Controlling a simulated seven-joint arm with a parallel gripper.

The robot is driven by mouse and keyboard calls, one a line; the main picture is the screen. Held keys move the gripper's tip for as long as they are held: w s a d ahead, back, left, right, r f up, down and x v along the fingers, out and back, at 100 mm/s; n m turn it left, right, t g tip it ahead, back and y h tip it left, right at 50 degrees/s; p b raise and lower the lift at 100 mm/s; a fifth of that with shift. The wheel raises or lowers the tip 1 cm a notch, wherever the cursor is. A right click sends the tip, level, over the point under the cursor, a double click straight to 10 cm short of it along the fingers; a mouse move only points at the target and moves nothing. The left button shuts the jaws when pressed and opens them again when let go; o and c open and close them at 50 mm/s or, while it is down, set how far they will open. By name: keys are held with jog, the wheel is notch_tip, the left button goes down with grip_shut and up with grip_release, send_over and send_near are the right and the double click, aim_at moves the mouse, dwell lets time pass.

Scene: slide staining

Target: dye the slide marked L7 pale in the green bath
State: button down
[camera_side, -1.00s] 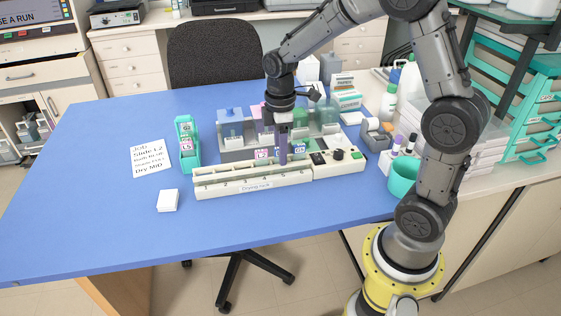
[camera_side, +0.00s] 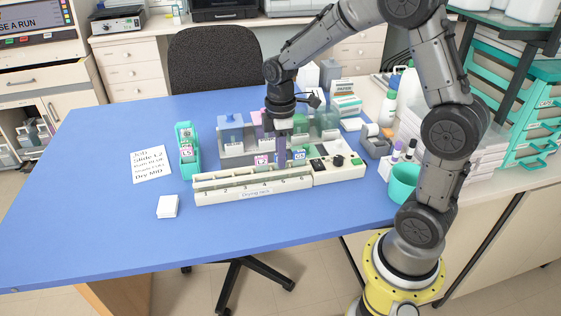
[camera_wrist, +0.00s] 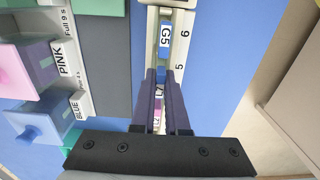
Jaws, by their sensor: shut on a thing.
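My gripper (camera_side: 282,162) points straight down at the drying rack (camera_side: 215,193), near slot 5. A blue-labelled slide G5 (camera_side: 299,155) stands to the right, by number 6 in the wrist view (camera_wrist: 165,36). A green bath (camera_wrist: 97,5) shows at the wrist view's top edge.
Behind the rack stand a blue bath (camera_side: 230,128) and a pink bath (camera_wrist: 25,70). A green slide box (camera_side: 188,150) with an L5 label stands left. A job note (camera_side: 152,165) and a white block (camera_side: 168,207) lie on clear blue table.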

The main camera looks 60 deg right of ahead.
notch_tip(320, 180, up, 9)
jog(key=shift+r, duration=0.35)
notch_tip(320, 180, up, 2)
jog(key=w+d+n, duration=0.1)
jog(key=w+n, duration=0.1)
jog(key=m, duration=0.2)
send_near(297, 109)
jog(key=s+a, duration=0.1)
jog(key=a, duration=0.2)
jog(key=shift+s+d+f, duration=0.1)
jog(key=shift+f, duration=1.95)
jog(key=shift+s+f, duration=0.1)
jog(key=shift+f, duration=1.9)
jog(key=shift+r, duration=0.1)
